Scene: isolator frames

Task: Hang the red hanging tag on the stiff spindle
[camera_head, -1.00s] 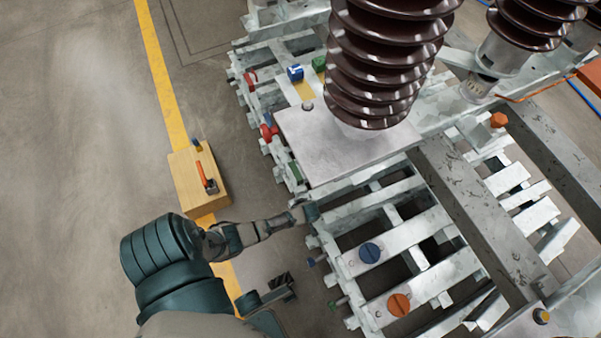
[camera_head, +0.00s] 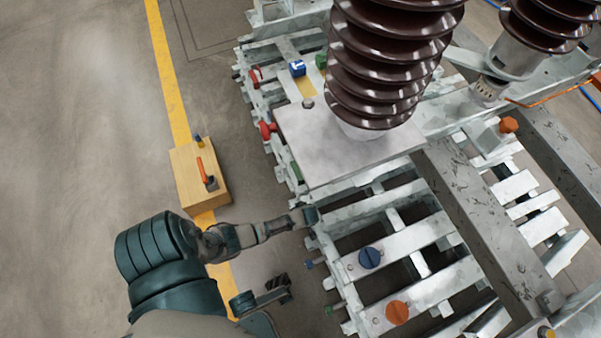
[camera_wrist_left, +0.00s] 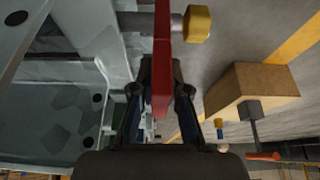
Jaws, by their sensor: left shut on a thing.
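In the left wrist view, my left gripper (camera_wrist_left: 161,88) is shut on the red hanging tag (camera_wrist_left: 162,62), which shows nearly edge-on as a thin red strip. A grey spindle (camera_wrist_left: 177,27) with a yellow hexagonal end (camera_wrist_left: 197,23) lies at the tag's far part, and its end sticks out to the right. I cannot tell whether the spindle passes through the tag's hole or only beside it. In the head view my left arm (camera_head: 262,230) reaches to the edge of the slatted metal frame (camera_head: 390,240); the tag cannot be made out there.
A wooden box (camera_head: 184,182) with an orange-handled valve (camera_head: 203,172) stands on the floor by the yellow line. A ribbed brown insulator (camera_head: 385,60) rises from the frame. Left floor is clear.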

